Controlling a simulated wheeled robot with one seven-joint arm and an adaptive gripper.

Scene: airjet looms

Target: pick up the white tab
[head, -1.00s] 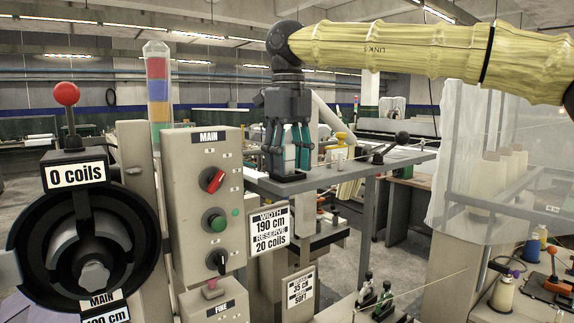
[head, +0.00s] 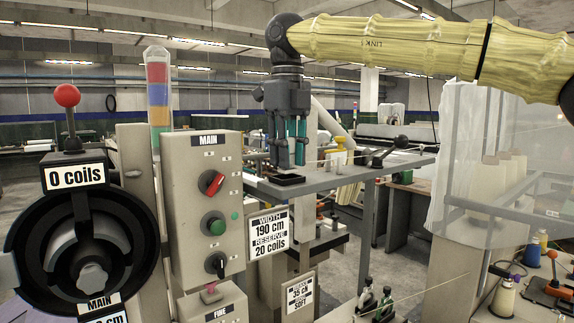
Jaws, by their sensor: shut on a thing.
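My gripper (head: 286,160) points straight down over the grey shelf, with its dark fingers and teal pads close together. It is shut on the white tab (head: 290,153), a small pale piece mostly hidden between the fingers. A small black tray (head: 287,182) lies on the shelf just below the fingertips. The fingertips appear slightly above the tray.
The grey shelf (head: 345,176) carries a black-knobbed lever (head: 400,142) and a yellow-topped part (head: 340,150) to the right. The MAIN control box (head: 207,205) stands close on the left. A translucent panel (head: 490,160) stands at right.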

